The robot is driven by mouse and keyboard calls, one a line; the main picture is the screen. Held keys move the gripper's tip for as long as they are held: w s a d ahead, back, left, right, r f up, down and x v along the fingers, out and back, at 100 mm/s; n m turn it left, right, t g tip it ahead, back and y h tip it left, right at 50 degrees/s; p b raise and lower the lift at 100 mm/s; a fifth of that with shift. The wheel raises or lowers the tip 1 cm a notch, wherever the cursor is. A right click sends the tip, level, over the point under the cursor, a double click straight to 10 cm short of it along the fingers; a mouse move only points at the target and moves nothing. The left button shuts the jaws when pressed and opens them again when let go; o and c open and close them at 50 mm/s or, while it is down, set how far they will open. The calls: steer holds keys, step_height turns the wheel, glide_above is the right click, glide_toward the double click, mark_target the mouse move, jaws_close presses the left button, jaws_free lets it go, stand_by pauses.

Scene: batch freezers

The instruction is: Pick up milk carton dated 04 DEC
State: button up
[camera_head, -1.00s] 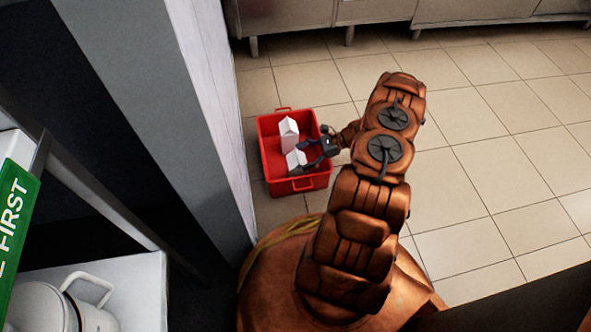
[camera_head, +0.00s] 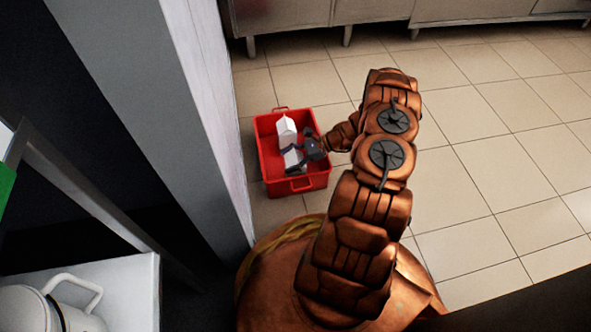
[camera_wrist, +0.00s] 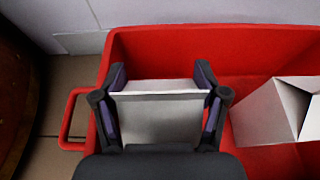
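Two white milk cartons are in the red crate (camera_head: 268,172) on the floor; no date is readable on either. One carton (camera_wrist: 160,118) is between the two fingers of my gripper (camera_wrist: 162,85) in the wrist view. The fingers lie close along its two sides, and I cannot tell whether they press on it. The second carton (camera_wrist: 262,112) is to the right in the wrist view, apart from the fingers. It is the farther carton (camera_head: 287,130) in the head view. My gripper (camera_head: 297,155) partly hides the nearer carton there.
The crate's red walls (camera_wrist: 200,40) surround the cartons, with a handle (camera_wrist: 70,120) at the left. A grey-white post (camera_head: 190,120) stands left of the crate. A shelf with a white pot (camera_head: 60,305) is at lower left. Tiled floor (camera_head: 490,170) is clear on the right.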

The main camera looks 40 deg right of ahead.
steer(key=c, duration=1.1)
steer(key=shift+r, duration=0.15)
